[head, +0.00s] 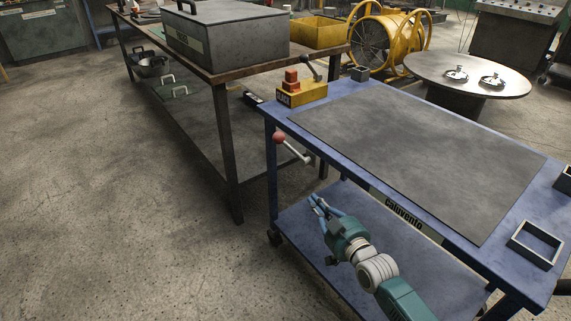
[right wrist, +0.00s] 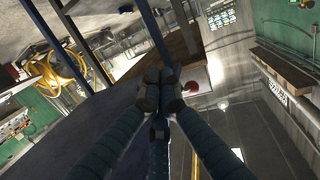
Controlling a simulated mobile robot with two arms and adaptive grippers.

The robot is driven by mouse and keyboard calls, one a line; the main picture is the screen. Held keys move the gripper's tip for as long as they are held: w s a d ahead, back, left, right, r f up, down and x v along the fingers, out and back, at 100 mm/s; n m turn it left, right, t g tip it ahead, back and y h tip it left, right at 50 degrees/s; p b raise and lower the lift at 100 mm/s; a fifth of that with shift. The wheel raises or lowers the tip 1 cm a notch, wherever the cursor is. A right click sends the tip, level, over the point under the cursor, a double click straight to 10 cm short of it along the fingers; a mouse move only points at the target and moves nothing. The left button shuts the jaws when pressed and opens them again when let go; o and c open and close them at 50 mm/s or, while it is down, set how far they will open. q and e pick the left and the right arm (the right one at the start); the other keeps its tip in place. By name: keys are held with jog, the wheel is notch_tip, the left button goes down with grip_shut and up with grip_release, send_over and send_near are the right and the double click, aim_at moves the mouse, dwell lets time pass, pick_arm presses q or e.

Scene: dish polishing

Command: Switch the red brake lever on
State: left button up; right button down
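The brake lever is a pale metal rod with a round red knob (head: 279,137) at its upper left end. It sticks out from the left side of the blue cart, below the top, near the corner leg. My left gripper is out of view.
The blue cart (head: 268,125) carries a dark mat (head: 420,150), a yellow block with red parts (head: 302,93) and a square frame (head: 537,243). A workbench (head: 228,150) stands close behind the cart's left end. The floor at the left (head: 90,200) is clear.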

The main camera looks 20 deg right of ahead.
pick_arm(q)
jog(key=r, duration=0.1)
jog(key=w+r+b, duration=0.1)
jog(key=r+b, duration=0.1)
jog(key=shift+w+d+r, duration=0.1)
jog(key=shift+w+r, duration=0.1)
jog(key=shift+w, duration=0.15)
pick_arm(e)
notch_tip(320, 180, up, 14)
jog(key=a+n+t+y, duration=0.1)
jog(key=a+t+y, duration=0.1)
jog(key=t, duration=0.1)
jog(key=shift+a, duration=0.3)
jog(key=r+b, duration=0.1)
jog(key=r, duration=0.1)
send_over(290, 148)
jog(key=s+a, duration=0.1)
jog(key=s, duration=0.4)
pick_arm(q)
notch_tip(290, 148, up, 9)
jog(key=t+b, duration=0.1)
pick_arm(e)
jog(key=shift+w+a+f, duration=0.2)
jog(key=shift+w+f, duration=0.4)
jog(key=shift+w, duration=0.25)
jog(key=shift+w+a+f, duration=0.2)
jog(key=shift+w+f, duration=0.4)
jog(key=shift+w, duration=0.25)
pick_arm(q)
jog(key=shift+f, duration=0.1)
